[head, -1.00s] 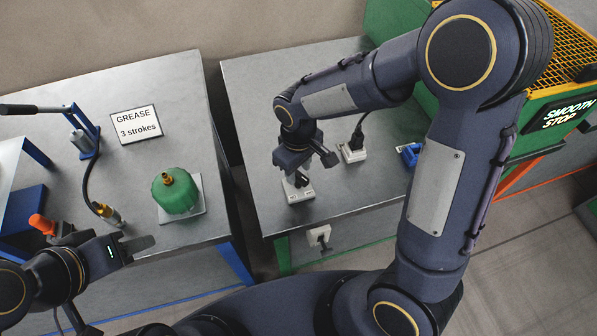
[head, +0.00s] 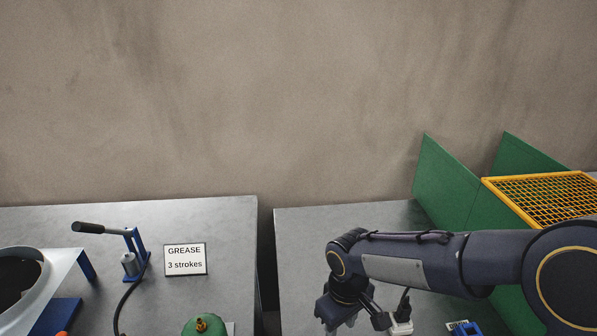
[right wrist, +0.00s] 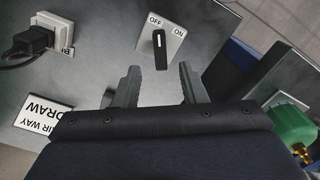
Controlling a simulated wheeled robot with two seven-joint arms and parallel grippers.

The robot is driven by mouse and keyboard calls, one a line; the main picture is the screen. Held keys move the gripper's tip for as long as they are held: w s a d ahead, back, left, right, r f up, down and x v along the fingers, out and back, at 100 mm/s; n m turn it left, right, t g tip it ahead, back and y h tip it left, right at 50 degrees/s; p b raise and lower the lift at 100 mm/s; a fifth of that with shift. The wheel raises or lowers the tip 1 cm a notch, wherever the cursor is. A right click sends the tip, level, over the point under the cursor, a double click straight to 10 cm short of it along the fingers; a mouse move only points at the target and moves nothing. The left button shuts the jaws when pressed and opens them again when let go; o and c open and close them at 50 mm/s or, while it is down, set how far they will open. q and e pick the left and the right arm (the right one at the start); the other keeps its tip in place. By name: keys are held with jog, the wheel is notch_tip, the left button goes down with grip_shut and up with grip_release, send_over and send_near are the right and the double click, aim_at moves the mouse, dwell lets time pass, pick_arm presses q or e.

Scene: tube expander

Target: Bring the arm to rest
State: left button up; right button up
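My right arm comes in from the right in the head view, and its gripper (head: 352,316) hangs over the right metal table (head: 300,230), low in the picture. In the right wrist view the two fingers of this gripper (right wrist: 160,88) are spread apart with nothing between them. Beyond the fingertips is a white OFF/ON switch plate (right wrist: 175,38) with a black lever (right wrist: 160,50), apart from the fingers. My left gripper is outside both current views.
The left table holds a grease pump (head: 132,255), a GREASE 3 strokes sign (head: 185,260) and a green part (head: 204,326). A black plug (right wrist: 32,40) sits in a white socket. A green machine with a yellow grate (head: 540,198) stands at right. A gap separates the tables.

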jog(key=s+d+r+m+t+y, duration=0.2)
jog(key=s+d+r+m, duration=0.2)
jog(key=s, duration=0.4)
jog(key=s+d+r+m+t+y, duration=0.1)
jog(key=s+d+r+m+t, duration=0.2)
jog(key=s, duration=0.5)
jog(key=shift+d+r+m+t+y, duration=0.35)
jog(key=shift+d+r+m, duration=0.25)
jog(key=shift+d, duration=0.4)
